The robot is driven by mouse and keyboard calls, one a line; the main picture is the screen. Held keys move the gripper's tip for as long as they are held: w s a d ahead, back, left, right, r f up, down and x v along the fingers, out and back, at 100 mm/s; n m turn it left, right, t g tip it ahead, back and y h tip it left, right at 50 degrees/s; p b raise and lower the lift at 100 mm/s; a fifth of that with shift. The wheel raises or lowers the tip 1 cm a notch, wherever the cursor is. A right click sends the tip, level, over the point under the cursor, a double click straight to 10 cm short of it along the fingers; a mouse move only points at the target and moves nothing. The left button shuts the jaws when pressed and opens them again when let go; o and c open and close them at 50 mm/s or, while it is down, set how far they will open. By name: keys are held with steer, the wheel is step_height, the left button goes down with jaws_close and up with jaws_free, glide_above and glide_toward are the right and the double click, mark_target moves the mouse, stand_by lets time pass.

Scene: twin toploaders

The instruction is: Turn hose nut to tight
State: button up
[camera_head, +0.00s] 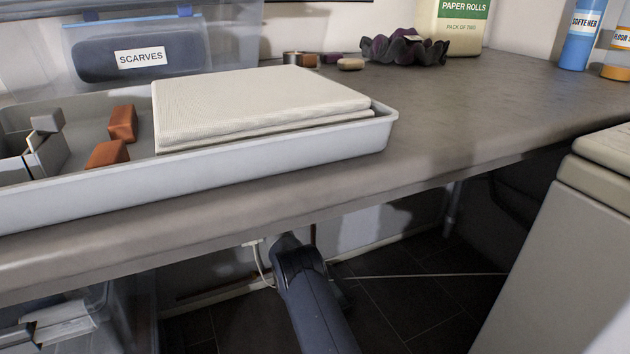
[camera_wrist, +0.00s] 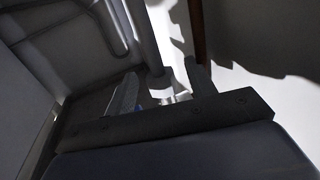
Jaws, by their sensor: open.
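In the wrist view my gripper (camera_wrist: 160,70) is open, with one finger on each side of a grey upright pipe (camera_wrist: 143,35). A wider collar (camera_wrist: 160,81) at the pipe's lower end shows between the fingers, with a pale piece below it. This collar may be the hose nut, but the dark picture does not make that sure. I cannot tell whether the fingers touch it. In the head view my arm reaches under the counter, and the gripper and the nut are not visible there.
The counter (camera_head: 440,150) overhangs my arm and carries a grey tray (camera_head: 270,157) with folded cloth (camera_head: 250,97). A beige appliance (camera_head: 560,260) stands at the right. A clear bin (camera_head: 120,315) is at lower left. A thin white cable (camera_head: 262,265) hangs beside my arm.

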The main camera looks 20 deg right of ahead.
steer(key=shift+a, duration=0.1)
steer(key=p+v, duration=0.4)
steer(key=v, duration=0.6)
steer(key=shift+s+a+p, duration=0.15)
steer(key=shift+a+p, duration=0.15)
steer(key=shift+p, duration=0.05)
